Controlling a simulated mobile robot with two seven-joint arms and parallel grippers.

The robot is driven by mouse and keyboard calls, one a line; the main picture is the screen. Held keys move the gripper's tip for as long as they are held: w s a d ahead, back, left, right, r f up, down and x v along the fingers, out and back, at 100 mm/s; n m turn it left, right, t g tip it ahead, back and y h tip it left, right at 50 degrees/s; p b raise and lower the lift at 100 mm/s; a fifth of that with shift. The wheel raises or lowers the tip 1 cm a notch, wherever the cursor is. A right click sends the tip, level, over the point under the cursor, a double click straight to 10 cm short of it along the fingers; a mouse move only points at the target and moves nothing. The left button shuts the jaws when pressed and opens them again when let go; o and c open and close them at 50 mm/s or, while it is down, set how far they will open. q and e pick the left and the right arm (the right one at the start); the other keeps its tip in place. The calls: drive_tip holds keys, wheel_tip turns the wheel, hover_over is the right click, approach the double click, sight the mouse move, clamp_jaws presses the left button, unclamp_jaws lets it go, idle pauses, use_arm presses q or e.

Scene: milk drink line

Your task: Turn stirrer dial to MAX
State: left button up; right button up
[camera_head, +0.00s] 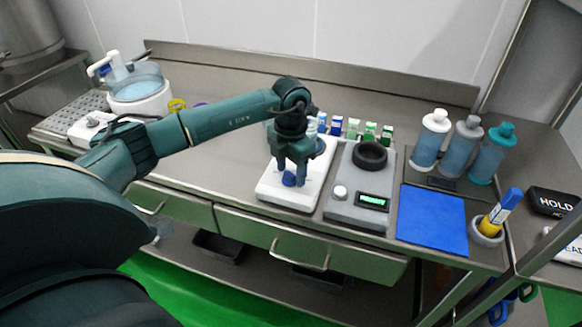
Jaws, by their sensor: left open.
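A white flat unit (274,198) stands near the front edge of the counter, at the middle of the view. A small blue dial-like knob (289,179) sits on its front part. My left gripper (291,178) points down over this unit, with its fingers apart on either side of the blue knob. I cannot tell whether the fingers touch it. The knob's setting and any markings are too small to read, and the gripper hides part of the unit. My right gripper is not in view.
A grey unit (357,211) with a black ring, pale knob and green display stands close right. Several small cartons (353,128) stand behind. Right are bottles (464,145), a blue mat (432,220) and a cup (487,234). A white mixer with a bowl (139,88) stands far left.

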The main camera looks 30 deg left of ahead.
use_arm(q)
drive_tip(key=c, duration=1)
